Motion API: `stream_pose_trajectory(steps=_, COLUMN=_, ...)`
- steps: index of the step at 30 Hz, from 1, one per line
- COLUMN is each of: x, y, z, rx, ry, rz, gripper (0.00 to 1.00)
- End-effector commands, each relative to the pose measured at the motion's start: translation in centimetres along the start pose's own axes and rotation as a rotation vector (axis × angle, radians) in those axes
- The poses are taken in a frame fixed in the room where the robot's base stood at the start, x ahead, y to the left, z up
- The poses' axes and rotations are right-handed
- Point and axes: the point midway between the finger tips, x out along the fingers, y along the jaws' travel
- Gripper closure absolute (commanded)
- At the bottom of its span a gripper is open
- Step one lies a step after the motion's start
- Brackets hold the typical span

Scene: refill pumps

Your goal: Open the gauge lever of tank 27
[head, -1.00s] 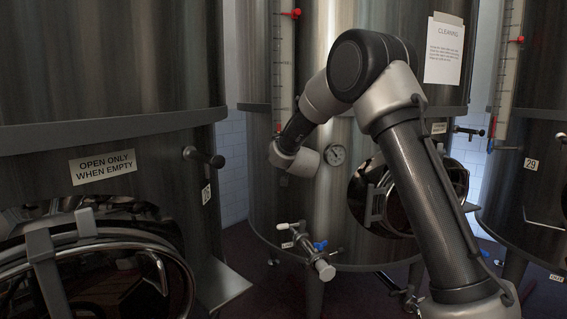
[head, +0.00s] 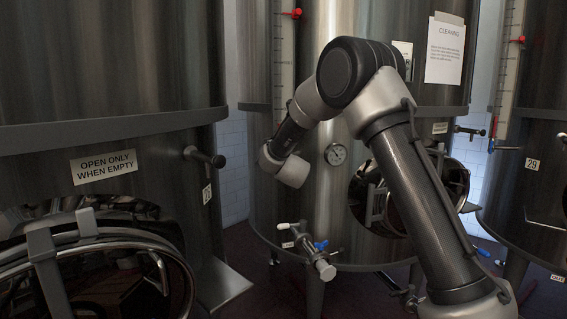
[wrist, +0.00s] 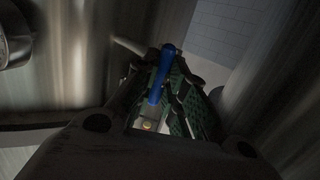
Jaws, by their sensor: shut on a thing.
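In the wrist view my gripper (wrist: 166,66) is shut on a blue lever (wrist: 158,84), which lies between the dark green-padded fingers. A small brass-coloured fitting shows just below the lever. In the head view the wrist end of my arm is in front of the left side of the middle tank (head: 340,95), below its gauge tube (head: 284,75), and the fingers and held lever are hidden. A red marker (head: 292,13) sits high on that tube. I cannot read a number on the middle tank.
The left tank (head: 110,60) with a protruding handle (head: 204,157) stands close to my wrist. Tank 29 (head: 532,164) is at the right.

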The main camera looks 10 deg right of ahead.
Motion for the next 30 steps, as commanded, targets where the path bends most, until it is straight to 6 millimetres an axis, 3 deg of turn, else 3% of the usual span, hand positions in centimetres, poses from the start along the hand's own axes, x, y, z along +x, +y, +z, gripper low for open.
stream_pose_trajectory(steps=16, x=-0.02, y=-0.01, z=0.13, rx=-0.028, ry=0.003, rz=0.003, gripper=1.0)
stream_pose_trajectory(steps=17, x=-0.02, y=-0.01, z=0.13, rx=-0.028, ry=0.003, rz=0.003, gripper=0.85)
stream_pose_trajectory(steps=20, x=-0.01, y=-0.01, z=0.11, rx=-0.027, ry=0.003, rz=0.003, gripper=0.67)
stream_pose_trajectory(steps=30, x=-0.17, y=-0.02, z=0.01, rx=-0.025, ry=0.005, rz=0.003, gripper=0.65)
